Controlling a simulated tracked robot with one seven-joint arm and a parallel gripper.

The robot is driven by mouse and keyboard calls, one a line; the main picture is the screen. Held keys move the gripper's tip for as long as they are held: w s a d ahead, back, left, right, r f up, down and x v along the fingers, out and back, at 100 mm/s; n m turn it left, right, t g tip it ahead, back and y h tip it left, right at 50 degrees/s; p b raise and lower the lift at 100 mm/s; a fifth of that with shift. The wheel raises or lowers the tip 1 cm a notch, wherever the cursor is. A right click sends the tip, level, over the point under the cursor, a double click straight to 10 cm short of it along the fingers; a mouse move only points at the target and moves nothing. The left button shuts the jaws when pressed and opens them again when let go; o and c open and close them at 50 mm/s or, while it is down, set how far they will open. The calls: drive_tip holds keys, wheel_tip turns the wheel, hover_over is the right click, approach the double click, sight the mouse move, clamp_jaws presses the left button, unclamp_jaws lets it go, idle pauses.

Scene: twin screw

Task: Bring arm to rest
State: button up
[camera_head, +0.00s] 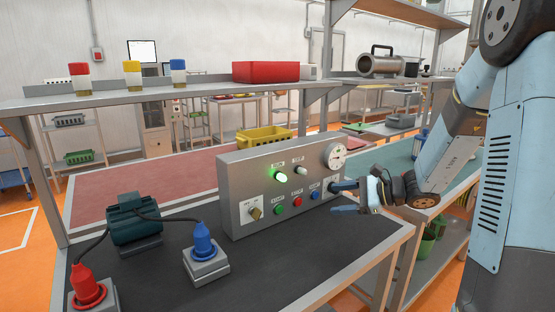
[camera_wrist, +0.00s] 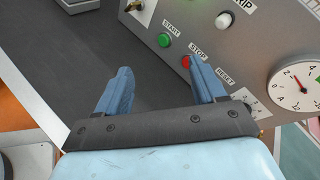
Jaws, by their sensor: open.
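My gripper (camera_head: 342,198) is at the right end of the grey control panel, close to its front face. In the wrist view my gripper (camera_wrist: 160,88) is open with its two blue fingers apart and nothing between them. The control panel (camera_head: 235,188) stands on the dark bench top.
A blue plug (camera_head: 203,243) and a red plug (camera_head: 85,283) sit in grey sockets on the bench, left of the panel. A dark green motor (camera_head: 134,222) stands behind them. A shelf (camera_head: 200,92) with jars and a red box runs above.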

drive_tip(key=s+a+r+n+g+h, duration=0.1)
drive_tip(key=s+r+n+g+h, duration=0.15)
drive_tip(key=s+n, duration=0.4)
drive_tip(key=s+a+r+n+g+h, duration=0.2)
drive_tip(key=s+r+n+h, duration=0.15)
drive_tip(key=s, duration=0.55)
drive_tip(key=s+d+r+n+t+h, duration=0.4)
drive_tip(key=s+d+r+n+h, duration=0.1)
drive_tip(key=s, duration=0.6)
drive_tip(key=d+n+h, duration=0.1)
drive_tip(key=d+h, duration=0.1)
drive_tip(key=d, duration=0.1)
drive_tip(key=shift+d+r, duration=0.2)
drive_tip(key=shift+r, duration=0.2)
drive_tip(key=shift+t, duration=0.25)
